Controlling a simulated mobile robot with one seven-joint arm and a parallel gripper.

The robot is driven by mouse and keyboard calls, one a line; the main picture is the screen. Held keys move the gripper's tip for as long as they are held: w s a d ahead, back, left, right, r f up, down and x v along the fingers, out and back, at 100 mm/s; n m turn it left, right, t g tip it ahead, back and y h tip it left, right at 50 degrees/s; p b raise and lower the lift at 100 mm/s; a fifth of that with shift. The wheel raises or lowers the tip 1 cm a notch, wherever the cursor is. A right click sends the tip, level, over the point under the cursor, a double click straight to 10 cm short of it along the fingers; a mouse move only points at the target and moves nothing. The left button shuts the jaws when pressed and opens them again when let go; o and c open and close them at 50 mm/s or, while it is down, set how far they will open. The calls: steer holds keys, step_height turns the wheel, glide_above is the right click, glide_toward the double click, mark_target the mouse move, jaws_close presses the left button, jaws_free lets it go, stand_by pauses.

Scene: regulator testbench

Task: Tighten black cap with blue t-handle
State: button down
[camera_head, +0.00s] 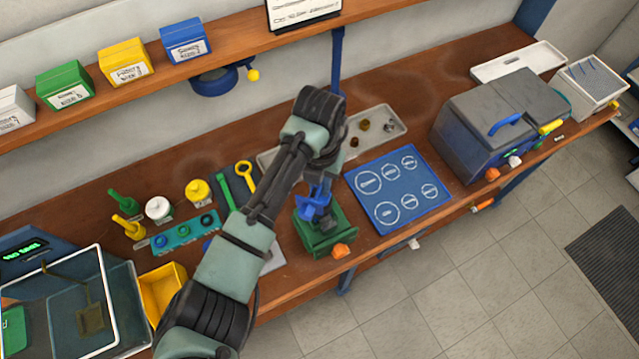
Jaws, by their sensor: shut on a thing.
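My arm reaches across the bench and bends down over the green fixture (322,240) near the front edge. My gripper (318,182) points down there, partly hidden by my own wrist. It is shut on a blue piece (316,198) that looks like the blue t-handle, above the middle of the fixture. I cannot make out the black cap for sure; the spot below the blue piece is small and dark. I cannot tell whether the handle touches the cap.
A blue mat (398,190) with white circles lies right of the fixture. An orange knob (340,251) sits at the fixture's front. A teal rack (185,233) and yellow and green tools stand left. A grey tray (378,130) lies behind. A grey-blue machine (500,125) stands right.

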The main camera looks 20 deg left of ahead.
steer(key=shift+a+m+b, duration=0.1)
steer(key=shift+m+b, duration=1)
steer(key=shift+b, duration=2.3)
steer(key=shift+r, duration=0.1)
steer(key=shift+r, duration=0.15)
steer(key=shift+r+p, duration=1.1)
steer(key=shift+r, duration=0.25)
steer(key=shift+r+p, duration=1.75)
steer(key=shift+r, duration=0.75)
